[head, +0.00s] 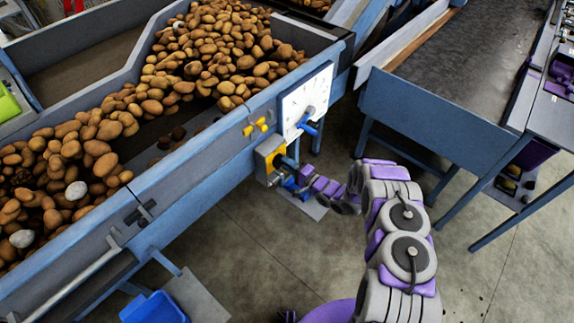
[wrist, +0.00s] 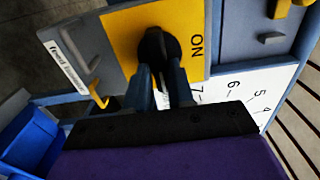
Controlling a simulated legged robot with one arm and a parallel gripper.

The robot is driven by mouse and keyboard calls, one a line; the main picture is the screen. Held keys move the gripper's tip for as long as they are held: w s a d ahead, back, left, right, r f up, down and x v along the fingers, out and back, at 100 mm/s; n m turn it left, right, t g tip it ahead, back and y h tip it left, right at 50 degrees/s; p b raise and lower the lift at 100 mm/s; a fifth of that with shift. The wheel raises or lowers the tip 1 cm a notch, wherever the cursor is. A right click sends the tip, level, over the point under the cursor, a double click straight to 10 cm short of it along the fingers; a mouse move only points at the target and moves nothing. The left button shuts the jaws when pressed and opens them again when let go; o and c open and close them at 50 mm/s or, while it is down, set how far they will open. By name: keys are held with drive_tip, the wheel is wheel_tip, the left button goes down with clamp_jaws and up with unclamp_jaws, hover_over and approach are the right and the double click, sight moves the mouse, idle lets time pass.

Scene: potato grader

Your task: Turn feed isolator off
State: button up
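The feed isolator (wrist: 120,40) is a yellow plate on a grey box, with a black rotary knob (wrist: 157,45) and "ON" printed to the right in the wrist view. A white label sits at the box's left edge. In the head view the yellow-fronted isolator box (head: 268,150) is on the side of the blue grader. My gripper (wrist: 161,75) is at the knob, its two blue fingers on either side of the knob's handle, which fills the space between their tips. The fingertips are partly lost against the dark knob. An "OFF" mark is not visible.
A white numbered dial panel (head: 305,98) with a blue handle (head: 309,128) is close beside the isolator. Yellow knobs (head: 256,126) are just above it. The potato-filled hopper (head: 205,135) is behind. A blue bin (head: 153,308) stands lower left; open floor lies below.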

drive_tip(key=shift+o, duration=0.7)
drive_tip(key=shift+w+f, duration=0.1)
drive_tip(key=shift+f, duration=0.05)
drive_tip(key=shift+o, duration=1.2)
drive_tip(key=p+v, duration=0.2)
drive_tip(key=v, duration=1.5)
drive_tip(key=shift+s+d, duration=0.2)
drive_tip(key=shift+s, duration=0.05)
